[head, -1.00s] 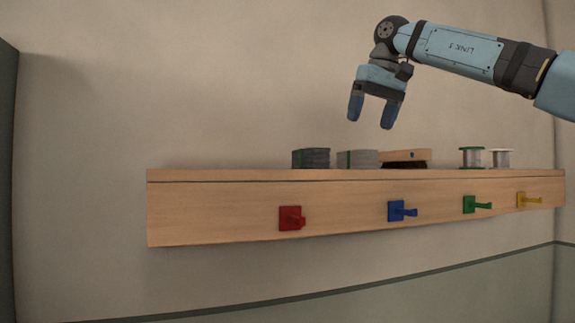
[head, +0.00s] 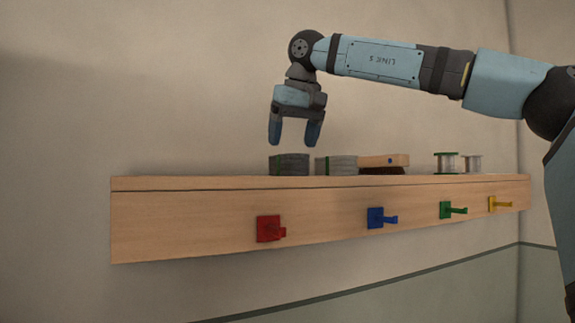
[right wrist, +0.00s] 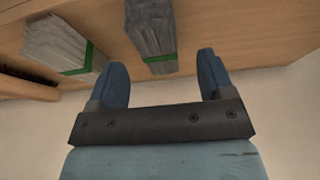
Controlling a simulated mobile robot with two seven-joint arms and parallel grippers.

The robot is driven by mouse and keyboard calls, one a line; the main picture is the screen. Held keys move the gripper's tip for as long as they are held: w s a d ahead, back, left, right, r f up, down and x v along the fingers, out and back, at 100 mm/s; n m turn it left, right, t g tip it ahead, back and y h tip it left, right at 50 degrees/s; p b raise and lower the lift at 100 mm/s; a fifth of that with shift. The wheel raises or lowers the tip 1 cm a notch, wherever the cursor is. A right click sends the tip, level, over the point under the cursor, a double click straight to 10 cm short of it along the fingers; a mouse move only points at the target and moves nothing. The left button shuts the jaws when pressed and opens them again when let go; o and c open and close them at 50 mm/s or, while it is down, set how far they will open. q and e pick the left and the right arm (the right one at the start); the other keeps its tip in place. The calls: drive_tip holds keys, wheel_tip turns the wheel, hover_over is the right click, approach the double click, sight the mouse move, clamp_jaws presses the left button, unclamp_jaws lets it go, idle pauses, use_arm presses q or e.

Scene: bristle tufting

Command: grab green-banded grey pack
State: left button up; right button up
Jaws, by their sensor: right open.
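Two bristle packs with green bands lie on the wooden shelf (head: 200,183). The dark grey pack (head: 290,164) is the left one, and the lighter grey pack (head: 338,165) is just right of it. My right gripper (head: 293,143) is open and empty, pointing down, with its fingertips a little above the dark pack. In the right wrist view the dark pack (right wrist: 150,28) lies ahead between the line of the open fingers, and the lighter pack (right wrist: 62,45) is to the left. Each shows its green band there. My left gripper is not in view.
A wooden brush block (head: 385,160) with dark bristles lies right of the packs. A green-rimmed spool (head: 446,162) and a pale spool (head: 473,163) stand farther right. Red (head: 269,228), blue (head: 377,217), green and yellow hooks stick out of the shelf front. The shelf's left end is clear.

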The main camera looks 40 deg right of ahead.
sight(290, 156)
drive_tip(key=x, duration=0.3)
drive_tip(key=p+x, duration=0.1)
drive_tip(key=x, duration=0.1)
drive_tip(key=shift+w+d+r, duration=0.1)
drive_tip(key=shift+w+d, duration=0.1)
drive_tip(key=shift+d, duration=0.05)
drive_tip(key=shift+s+a+r, duration=0.1)
drive_tip(key=shift+s, duration=0.1)
drive_tip(key=c, duration=1)
drive_tip(key=shift+r, duration=0.1)
drive_tip(key=shift+c, duration=0.2)
drive_tip(key=shift+w+r, duration=0.1)
drive_tip(key=shift+r, duration=0.5)
wheel_tip(290, 156, up, 18)
drive_tip(key=shift+r, duration=0.2)
